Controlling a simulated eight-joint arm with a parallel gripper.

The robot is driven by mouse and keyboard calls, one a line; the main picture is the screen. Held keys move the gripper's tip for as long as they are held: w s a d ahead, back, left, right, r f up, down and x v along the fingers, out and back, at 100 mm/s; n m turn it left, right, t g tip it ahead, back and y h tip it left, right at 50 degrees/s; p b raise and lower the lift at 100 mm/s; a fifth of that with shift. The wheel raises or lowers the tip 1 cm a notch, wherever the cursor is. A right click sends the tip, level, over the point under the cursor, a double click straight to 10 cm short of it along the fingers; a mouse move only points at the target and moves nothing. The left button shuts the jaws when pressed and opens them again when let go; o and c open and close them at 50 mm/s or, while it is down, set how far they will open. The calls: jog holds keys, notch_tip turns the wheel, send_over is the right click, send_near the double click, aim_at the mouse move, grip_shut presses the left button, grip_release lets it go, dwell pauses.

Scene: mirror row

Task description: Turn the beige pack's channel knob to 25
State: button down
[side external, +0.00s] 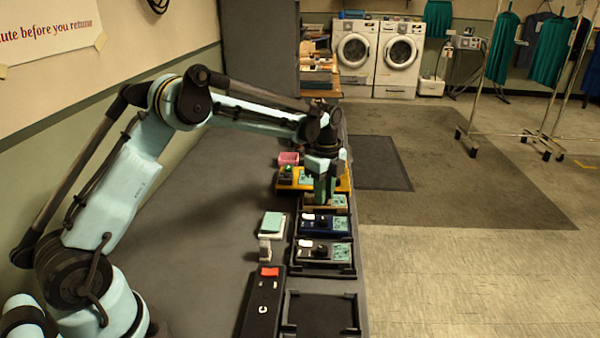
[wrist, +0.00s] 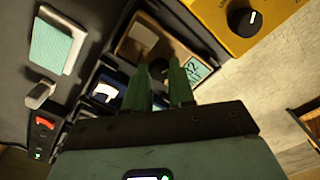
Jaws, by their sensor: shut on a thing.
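The beige pack (side external: 310,203) sits in the row on the dark bench, between a yellow pack and a blue pack. In the wrist view the beige pack (wrist: 126,47) shows a white patch and a teal label (wrist: 196,69) with dark marks too blurred to read surely. My gripper (side external: 321,198) points down over the beige pack. In the wrist view its green fingers (wrist: 160,68) are closed around the dark channel knob (wrist: 159,68), which is mostly hidden between them. The knob's pointer and setting cannot be made out.
The yellow pack (wrist: 235,25) with its own black knob lies close beside. The blue pack (side external: 313,226) and a dark pack (side external: 312,251) stand nearer. An empty tray (side external: 320,315), a red-switched box (side external: 262,306) and a teal pad (side external: 271,222) are nearby.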

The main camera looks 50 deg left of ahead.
jog(key=n, duration=0.4)
jog(key=shift+n, duration=2.3)
jog(key=c, duration=0.9)
grip_release()
jog(key=shift+c, duration=0.2)
notch_tip(320, 180, up, 12)
